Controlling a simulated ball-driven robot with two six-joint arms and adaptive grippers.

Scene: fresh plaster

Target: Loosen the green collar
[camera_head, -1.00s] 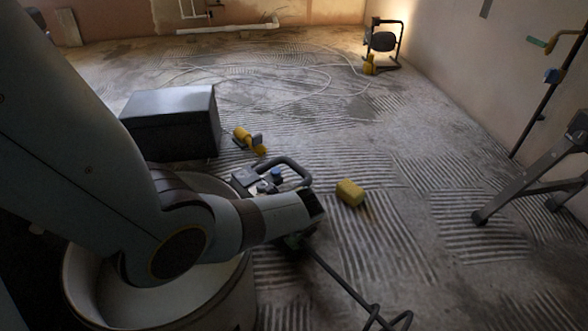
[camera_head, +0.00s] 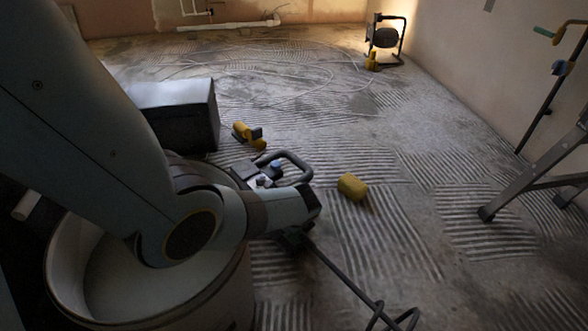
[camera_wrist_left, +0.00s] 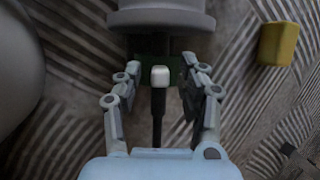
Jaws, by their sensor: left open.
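The green collar (camera_wrist_left: 176,70) is a dark green piece around the top of a dark shaft, below the grey body of a mixer, in the left wrist view. A small white block (camera_wrist_left: 160,77) sits in front of it and covers part of it. In the head view a dark green bit of the collar (camera_head: 293,237) shows under the handled mixer (camera_head: 270,172), mostly behind my left arm. My left gripper (camera_wrist_left: 162,68) is open, with a finger on either side of the collar. I cannot tell whether the fingers touch it. My right gripper is not in view.
A large pale bucket (camera_head: 65,285) stands under my arm. A yellow block (camera_head: 352,187) lies right of the mixer, and a dark box (camera_head: 196,115) and yellow tool (camera_head: 243,131) lie behind. A stepladder (camera_head: 535,175) stands at right.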

